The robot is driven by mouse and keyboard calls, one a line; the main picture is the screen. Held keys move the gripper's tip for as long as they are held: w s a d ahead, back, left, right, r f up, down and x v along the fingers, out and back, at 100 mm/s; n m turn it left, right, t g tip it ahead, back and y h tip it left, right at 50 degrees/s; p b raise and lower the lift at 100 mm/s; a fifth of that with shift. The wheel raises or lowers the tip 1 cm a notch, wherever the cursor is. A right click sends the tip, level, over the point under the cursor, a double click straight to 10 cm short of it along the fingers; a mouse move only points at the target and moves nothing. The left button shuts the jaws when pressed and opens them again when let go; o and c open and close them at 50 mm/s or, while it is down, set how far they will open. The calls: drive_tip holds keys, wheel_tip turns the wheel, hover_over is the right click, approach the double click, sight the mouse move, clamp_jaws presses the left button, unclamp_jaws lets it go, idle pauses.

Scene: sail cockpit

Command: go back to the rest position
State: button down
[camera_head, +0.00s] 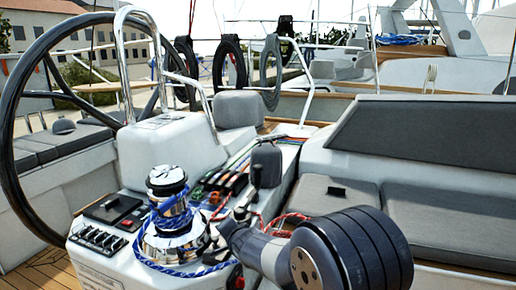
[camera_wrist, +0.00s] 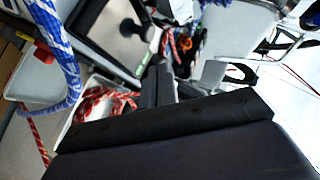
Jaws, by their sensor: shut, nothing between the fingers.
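My gripper (camera_wrist: 159,68) shows in the wrist view as dark fingers close together, shut with nothing held between them. It is over the cockpit console, near a red-and-white rope (camera_wrist: 97,101) on the left and a dark panel (camera_wrist: 108,32) beyond. I cannot tell from the wrist view whether it touches anything. In the head view my dark arm reaches in from the lower right, and I cannot clearly make out the fingertips.
A chrome winch (camera_head: 172,220) wrapped in blue rope stands left of my arm. A large black steering wheel (camera_head: 14,105) and a white pedestal (camera_head: 160,155) are farther left. A grey-cushioned bench (camera_head: 450,215) lies to the right. Red rope (camera_head: 285,219) lies close behind my arm.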

drive_tip(key=d+m+t+y+b, duration=0.1)
drive_tip(key=d+m+t+b, duration=0.1)
drive_tip(key=d, duration=0.1)
drive_tip(key=s+d+f+t+y+b, duration=0.1)
drive_tip(key=b, duration=0.1)
drive_tip(key=shift+d+f+m+y, duration=0.1)
drive_tip(key=shift+d+m+y, duration=0.1)
drive_tip(key=shift+m+y, duration=0.15)
idle(0.7)
